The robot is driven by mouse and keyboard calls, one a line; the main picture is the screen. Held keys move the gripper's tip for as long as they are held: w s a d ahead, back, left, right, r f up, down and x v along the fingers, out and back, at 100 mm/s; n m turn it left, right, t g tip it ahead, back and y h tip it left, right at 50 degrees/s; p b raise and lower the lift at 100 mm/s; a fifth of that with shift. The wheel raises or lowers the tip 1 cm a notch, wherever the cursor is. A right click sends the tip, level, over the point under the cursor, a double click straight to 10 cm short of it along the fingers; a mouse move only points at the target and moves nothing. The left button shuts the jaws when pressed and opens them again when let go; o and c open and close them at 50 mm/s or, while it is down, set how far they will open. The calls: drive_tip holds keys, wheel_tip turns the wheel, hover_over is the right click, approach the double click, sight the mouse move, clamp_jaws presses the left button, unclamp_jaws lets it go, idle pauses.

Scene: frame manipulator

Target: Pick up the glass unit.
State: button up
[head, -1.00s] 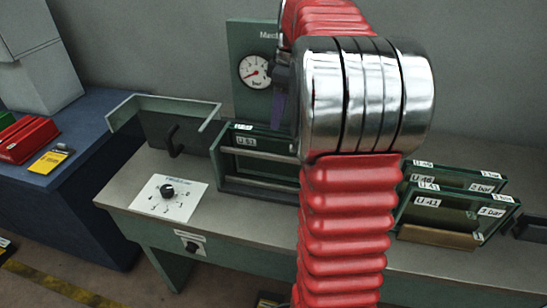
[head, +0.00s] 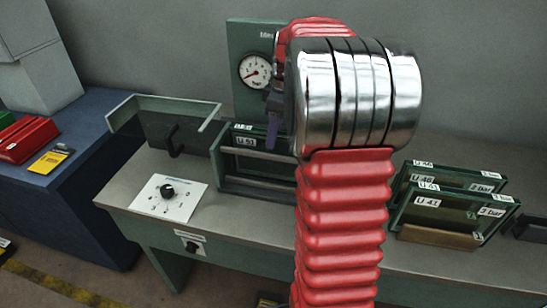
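Two dark green-framed glass units stand upright on the right of the bench, the front one labelled U 41 (head: 450,215) and the one behind labelled U 46 (head: 425,180). Both carry bar labels. Another glass unit labelled U 51 (head: 247,141) sits in a frame fixture (head: 250,185) left of my arm. My red arm with its chrome joint covers the middle of the view. A small dark purple part shows beside the joint, above the fixture; my gripper's fingertips cannot be made out.
A round dial gauge (head: 254,70) is on a green panel behind the fixture. A control plate with a black knob (head: 168,191) lies at the bench's left front. A blue cabinet (head: 75,165) with red and yellow items stands at the left. A grey wall is behind.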

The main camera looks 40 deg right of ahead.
drive_tip(key=shift+f, duration=0.3)
drive_tip(key=shift+c, duration=0.4)
clamp_jaws()
drive_tip(key=shift+w+r, duration=0.1)
idle(1.0)
